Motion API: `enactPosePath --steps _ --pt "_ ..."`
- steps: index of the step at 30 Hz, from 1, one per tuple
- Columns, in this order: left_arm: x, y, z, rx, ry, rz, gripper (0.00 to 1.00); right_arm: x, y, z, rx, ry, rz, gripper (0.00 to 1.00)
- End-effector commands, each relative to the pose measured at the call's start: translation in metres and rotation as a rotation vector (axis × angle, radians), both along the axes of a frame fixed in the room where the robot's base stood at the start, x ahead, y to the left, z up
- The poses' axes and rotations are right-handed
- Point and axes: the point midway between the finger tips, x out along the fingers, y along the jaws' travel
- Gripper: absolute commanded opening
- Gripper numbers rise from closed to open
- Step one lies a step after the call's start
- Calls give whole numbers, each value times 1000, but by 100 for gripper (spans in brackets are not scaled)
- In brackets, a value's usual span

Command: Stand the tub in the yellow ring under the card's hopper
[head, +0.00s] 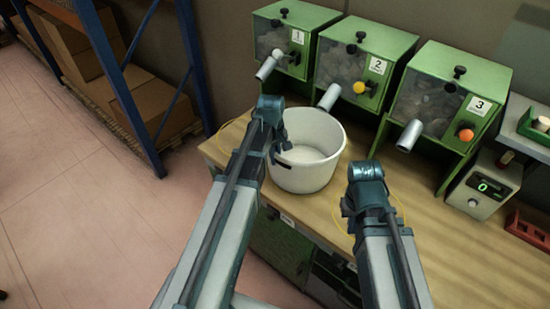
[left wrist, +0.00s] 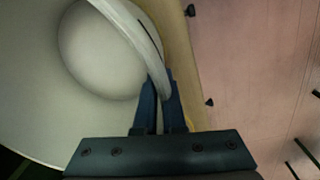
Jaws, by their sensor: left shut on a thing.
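The white tub (head: 305,182) is upright and looks empty, in front of hopper 2 (head: 362,62); I cannot tell whether its base touches the bench. My left gripper (head: 278,140) is shut on its left rim; the left wrist view shows the fingers (left wrist: 160,105) pinching the rim (left wrist: 138,30). Thin yellow rings show on the bench, one at the left (head: 222,128) before hopper 1 (head: 292,38) and one at the right (head: 404,212) before hopper 3 (head: 450,95). My right gripper (head: 362,170) is beside the tub's right; its jaws are unclear. I cannot make out a card.
Grey spouts, such as hopper 2's (head: 329,97), jut out above the bench (head: 433,185). A box with a green display reading 0 (head: 484,186), a green tray (head: 535,130) and a red bin (head: 528,228) are at the right. A blue shelf rack (head: 120,85) stands left.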

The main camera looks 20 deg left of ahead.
Motion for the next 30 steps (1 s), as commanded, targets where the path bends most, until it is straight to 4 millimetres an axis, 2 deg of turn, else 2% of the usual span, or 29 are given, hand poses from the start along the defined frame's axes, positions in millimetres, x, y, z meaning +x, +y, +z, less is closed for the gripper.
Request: enactPosePath --steps 7,8,12,23,30 --pt "0 0 -4 -1 -1 0 0 0 0 -4 0 0 0 0" --pt "0 0 -3 0 0 0 11 0 0 -3 0 0 0 0" --pt "0 0 -3 0 0 0 36 0 0 -3 0 0 0 0" --pt "0 0 -1 0 0 0 37 0 0 -1 0 0 0 0" --pt "-1 0 13 0 0 0 37 0 0 13 0 0 -1 0"
